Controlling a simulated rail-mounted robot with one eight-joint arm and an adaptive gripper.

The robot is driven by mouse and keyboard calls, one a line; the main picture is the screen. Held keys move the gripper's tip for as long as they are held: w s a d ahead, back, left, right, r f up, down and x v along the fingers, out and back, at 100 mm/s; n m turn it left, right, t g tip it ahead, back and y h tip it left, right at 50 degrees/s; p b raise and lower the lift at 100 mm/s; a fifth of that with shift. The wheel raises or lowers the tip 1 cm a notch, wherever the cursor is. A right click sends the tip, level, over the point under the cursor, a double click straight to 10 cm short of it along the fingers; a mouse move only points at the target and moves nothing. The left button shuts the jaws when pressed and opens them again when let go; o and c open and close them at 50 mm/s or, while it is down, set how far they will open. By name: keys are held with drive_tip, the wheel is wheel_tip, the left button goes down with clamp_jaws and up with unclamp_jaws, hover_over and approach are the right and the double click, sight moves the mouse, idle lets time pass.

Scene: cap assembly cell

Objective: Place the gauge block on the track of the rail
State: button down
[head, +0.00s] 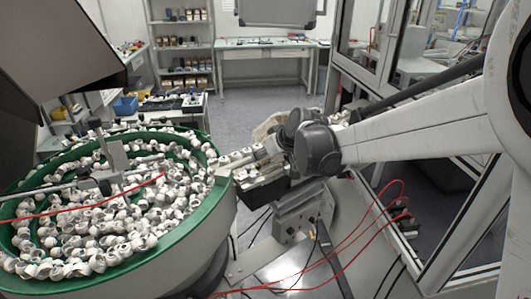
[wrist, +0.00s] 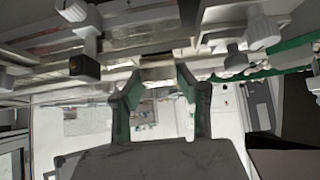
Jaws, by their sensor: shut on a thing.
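My gripper (wrist: 157,80) comes up from the bottom of the wrist view, its two green-padded fingers closed on a small pale metallic block, the gauge block (wrist: 157,71). The block sits between the fingertips, close to the rail (wrist: 120,38), whose long bars cross the upper part of that view. I cannot tell whether the block touches the track. In the head view the rail (head: 243,157) runs from the green bowl's right edge toward my arm. My dark wrist joints there hide the fingers and the block.
A green-rimmed bowl feeder (head: 222,190) full of white caps fills the left. Red cables (head: 345,255) loop over the machine base at the lower right. A glazed frame (head: 430,225) stands close on the right. Open floor (head: 262,75) lies behind.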

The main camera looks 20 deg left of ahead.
drive_tip(key=shift+f, duration=0.15)
drive_tip(key=c, duration=1.2)
unclamp_jaws()
drive_tip(key=shift+c, duration=0.2)
drive_tip(key=shift+r, duration=0.3)
drive_tip(key=v, duration=1.2)
drive_tip(key=s+d+m+t+h, duration=0.1)
drive_tip(key=s+d+m, duration=0.1)
drive_tip(key=s+d, duration=0.35)
drive_tip(key=s+d+m+h, duration=0.1)
drive_tip(key=s+d+m, duration=0.15)
drive_tip(key=d, duration=0.65)
drive_tip(key=s+d+m+t+h, duration=0.1)
drive_tip(key=s+d+h, duration=0.1)
drive_tip(key=s+d, duration=0.35)
drive_tip(key=s+d+f+m+h, duration=0.1)
drive_tip(key=s+d+f+m, duration=0.1)
drive_tip(key=s+d, duration=0.4)
drive_tip(key=s+d+f+m+h, duration=0.2)
drive_tip(key=s+d+f+m, duration=0.1)
drive_tip(key=s+d, duration=0.3)
drive_tip(key=d, duration=0.2)
drive_tip(key=shift+d+b, duration=0.3)
drive_tip(key=shift+b, duration=0.1)
